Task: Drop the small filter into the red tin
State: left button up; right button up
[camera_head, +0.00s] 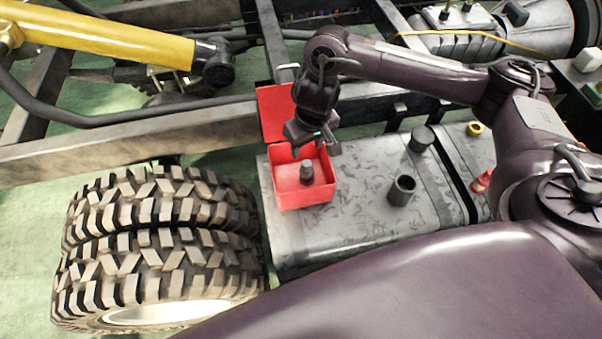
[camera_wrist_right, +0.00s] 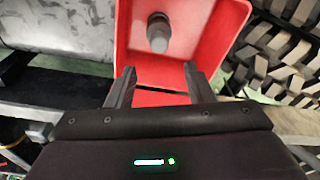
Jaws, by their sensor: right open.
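The red tin (camera_head: 318,193) sits with its lid up on the grey tank's left end. The small filter (camera_head: 306,171), a dark grey cylinder with a narrower top, shows inside the tin's walls, roughly upright. In the right wrist view the filter (camera_wrist_right: 158,33) is over the floor of the red tin (camera_wrist_right: 205,30); I cannot tell whether it touches that floor. My right gripper (camera_head: 313,140) is above the tin's back side, by the lid. Its fingers (camera_wrist_right: 160,82) are apart with nothing between them, and the filter is beyond their tips. My left gripper is not in view.
The grey tank (camera_head: 360,215) carries a dark open cylinder (camera_head: 402,190) and a black cap (camera_head: 421,139) right of the tin. A red-and-white item (camera_head: 482,181) and a yellow cap (camera_head: 473,129) are farther right. Large tyres (camera_head: 160,245) stand left; chassis rails (camera_head: 130,135) run behind.

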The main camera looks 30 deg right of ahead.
notch_tip(320, 180, up, 7)
jog(key=s+p, duration=0.1)
jog(key=p, duration=0.2)
jog(key=shift+s+f, duration=0.1)
jog(key=shift+f, duration=0.05)
dwell(0.3)
